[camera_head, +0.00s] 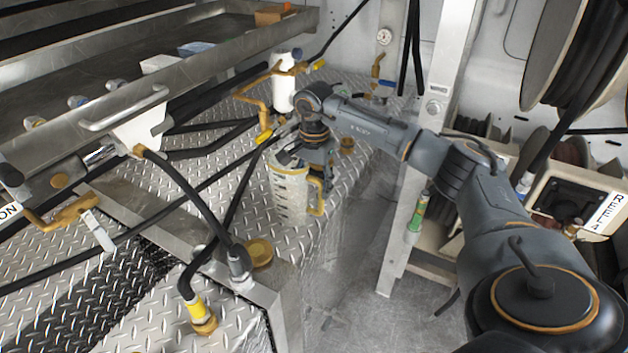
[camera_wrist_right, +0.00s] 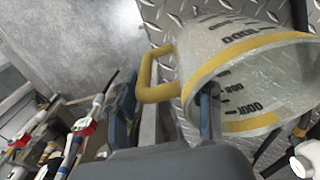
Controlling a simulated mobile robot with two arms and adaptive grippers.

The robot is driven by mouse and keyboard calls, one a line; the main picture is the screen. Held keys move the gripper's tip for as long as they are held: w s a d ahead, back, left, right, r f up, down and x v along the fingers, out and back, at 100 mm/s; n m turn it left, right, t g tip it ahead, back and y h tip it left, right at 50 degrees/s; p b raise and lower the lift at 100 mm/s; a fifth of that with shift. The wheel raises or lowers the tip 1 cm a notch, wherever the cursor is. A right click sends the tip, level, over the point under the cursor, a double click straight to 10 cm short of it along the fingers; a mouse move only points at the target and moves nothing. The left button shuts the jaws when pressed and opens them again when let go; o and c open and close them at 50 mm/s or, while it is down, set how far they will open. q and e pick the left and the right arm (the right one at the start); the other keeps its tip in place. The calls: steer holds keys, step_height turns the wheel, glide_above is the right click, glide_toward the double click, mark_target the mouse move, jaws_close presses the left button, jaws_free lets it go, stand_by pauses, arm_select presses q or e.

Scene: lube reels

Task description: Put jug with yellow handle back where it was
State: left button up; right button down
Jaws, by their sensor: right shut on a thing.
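The jug is translucent with dark graduation marks, a yellow rim and a yellow handle. In the head view, the jug (camera_head: 287,198) is upright over the diamond-plate deck (camera_head: 235,205), near its right edge; I cannot tell whether its base touches. My right gripper (camera_head: 297,160) is at its top and hides part of the rim. In the right wrist view, the jug (camera_wrist_right: 235,60) fills the upper right, with its handle (camera_wrist_right: 150,80) to the left. My right gripper (camera_wrist_right: 165,105) is shut on the jug, one finger at the mouth and one beyond the handle. My left gripper is not in view.
A white cylinder with brass pipework (camera_head: 283,92) stands behind the jug. Black hoses (camera_head: 180,180) cross the deck at left. A metal tray (camera_head: 150,90) overhangs the upper left. A post (camera_head: 408,225) and hose reels (camera_head: 580,60) are at right. Bare floor (camera_head: 350,270) lies beside the deck.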

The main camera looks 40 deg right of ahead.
steer(key=shift+f, duration=0.15)
steer(key=c, duration=0.6)
jaws_free()
steer(key=shift+o, duration=0.2)
steer(key=shift+s, duration=0.1)
step_height(320, 180, up, 11)
steer(key=b, duration=0.2)
steer(key=shift+b, duration=0.4)
steer(key=shift+r, duration=0.6)
steer(key=shift+f, duration=0.1)
